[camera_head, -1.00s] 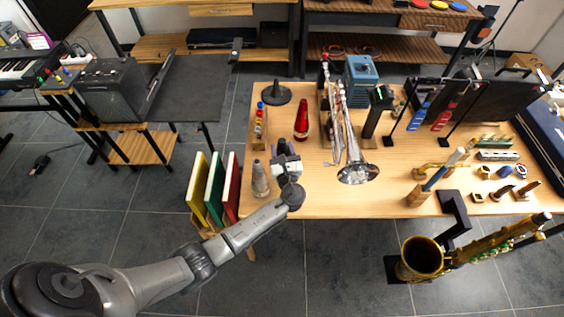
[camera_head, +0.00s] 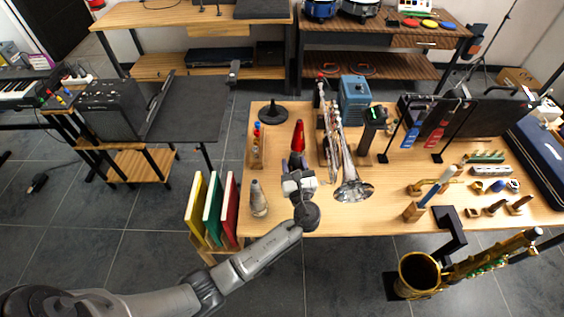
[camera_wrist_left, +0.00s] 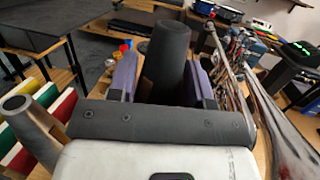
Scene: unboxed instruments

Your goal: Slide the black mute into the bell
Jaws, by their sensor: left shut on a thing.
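The black mute (camera_wrist_left: 166,62) stands between the purple fingers of my left gripper (camera_wrist_left: 160,80) in the left wrist view, and the gripper is shut on it. In the head view my left gripper (camera_head: 296,164) is over the front left part of the table, and the mute is hard to make out there. A silver trumpet lies to its right with its bell (camera_head: 354,190) facing the table's front edge. The bell and the mute are apart. The trumpet also shows at the right of the left wrist view (camera_wrist_left: 268,108). My right gripper is out of view.
A red mute (camera_head: 298,138) stands just behind my left gripper, and a silver mute (camera_head: 258,198) stands left of it. A blue box (camera_head: 355,98) is behind the trumpet. Wooden stands with small parts (camera_head: 497,207) fill the table's right side.

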